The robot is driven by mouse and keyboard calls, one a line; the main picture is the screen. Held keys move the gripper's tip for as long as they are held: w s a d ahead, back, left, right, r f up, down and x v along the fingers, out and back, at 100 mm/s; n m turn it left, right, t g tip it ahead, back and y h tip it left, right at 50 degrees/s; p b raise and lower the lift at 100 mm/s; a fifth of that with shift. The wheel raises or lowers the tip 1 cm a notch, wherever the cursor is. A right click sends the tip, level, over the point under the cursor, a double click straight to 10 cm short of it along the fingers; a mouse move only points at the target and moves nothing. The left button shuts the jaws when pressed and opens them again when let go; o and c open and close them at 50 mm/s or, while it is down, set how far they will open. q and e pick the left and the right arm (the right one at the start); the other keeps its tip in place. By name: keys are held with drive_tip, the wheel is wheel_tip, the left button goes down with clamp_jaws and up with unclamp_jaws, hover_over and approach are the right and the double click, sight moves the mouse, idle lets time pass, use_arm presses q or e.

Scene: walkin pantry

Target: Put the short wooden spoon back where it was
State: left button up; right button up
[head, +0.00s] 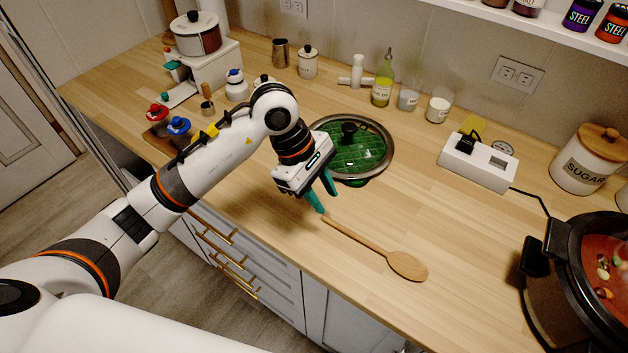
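A wooden spoon (376,249) lies flat on the wooden counter, its handle end toward my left gripper and its bowl toward the lower right. It is the only spoon I can make out, so I cannot compare its length with another. My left gripper (327,202) is above the counter just beyond the handle end. Its two teal fingers are apart with nothing visible between them, and they look clear of the spoon. My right gripper is not in view.
A round steel-rimmed green piece with a black knob (352,155) is behind my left gripper. A pot of red stew (545,290) stands at the right, near a white socket box (478,163) and a sugar jar (592,160). Bottles and jars line the wall. Counter around the spoon is clear.

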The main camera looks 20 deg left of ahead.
use_arm(q)
drive_tip(key=shift+b+v, duration=0.4)
drive_tip(key=shift+v, duration=1.95)
